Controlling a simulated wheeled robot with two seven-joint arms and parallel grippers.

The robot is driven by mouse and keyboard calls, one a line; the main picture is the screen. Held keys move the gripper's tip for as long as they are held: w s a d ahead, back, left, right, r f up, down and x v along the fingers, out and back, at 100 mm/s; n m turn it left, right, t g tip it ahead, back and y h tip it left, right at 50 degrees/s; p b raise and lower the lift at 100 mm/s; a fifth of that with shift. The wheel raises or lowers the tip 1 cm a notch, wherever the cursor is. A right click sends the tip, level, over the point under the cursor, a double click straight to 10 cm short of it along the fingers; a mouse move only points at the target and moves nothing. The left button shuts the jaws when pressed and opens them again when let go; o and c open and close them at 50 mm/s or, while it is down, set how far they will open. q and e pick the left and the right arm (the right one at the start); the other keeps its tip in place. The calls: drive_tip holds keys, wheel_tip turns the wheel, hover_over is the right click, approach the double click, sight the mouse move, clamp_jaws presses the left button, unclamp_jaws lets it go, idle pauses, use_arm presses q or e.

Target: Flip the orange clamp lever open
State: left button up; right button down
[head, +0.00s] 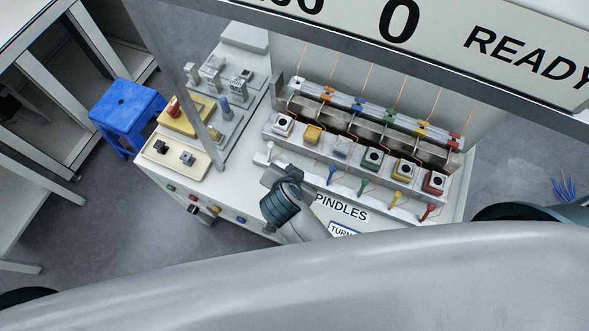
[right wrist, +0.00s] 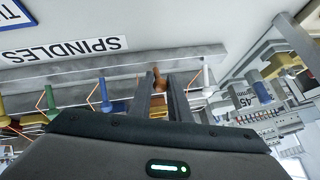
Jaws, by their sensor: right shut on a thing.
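The orange clamp lever (right wrist: 158,79) shows between the two fingers of my right gripper (right wrist: 161,88) in the right wrist view. The fingers are closed on it. In the head view my right gripper (head: 283,170) reaches the front rail of the spindle bench, and its wrist hides the orange lever there. The white lever (right wrist: 207,79) stands to the right of the fingers in the wrist view, and the blue lever (right wrist: 104,95) to their left. My left gripper is not in view.
Green (head: 363,187), yellow (head: 395,198) and red (head: 428,211) levers continue along the rail. Colored blocks (head: 372,159) stand behind it. A beige tray (head: 175,157) lies to the left, and a blue stool (head: 125,112) stands beyond the bench.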

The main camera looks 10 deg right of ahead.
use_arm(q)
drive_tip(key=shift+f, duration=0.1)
use_arm(e)
drive_tip(key=shift+s, duration=0.1)
drive_tip(key=shift+f, duration=0.1)
drive_tip(key=c, duration=1.7)
unclamp_jaws()
drive_tip(key=shift+o, duration=0.2)
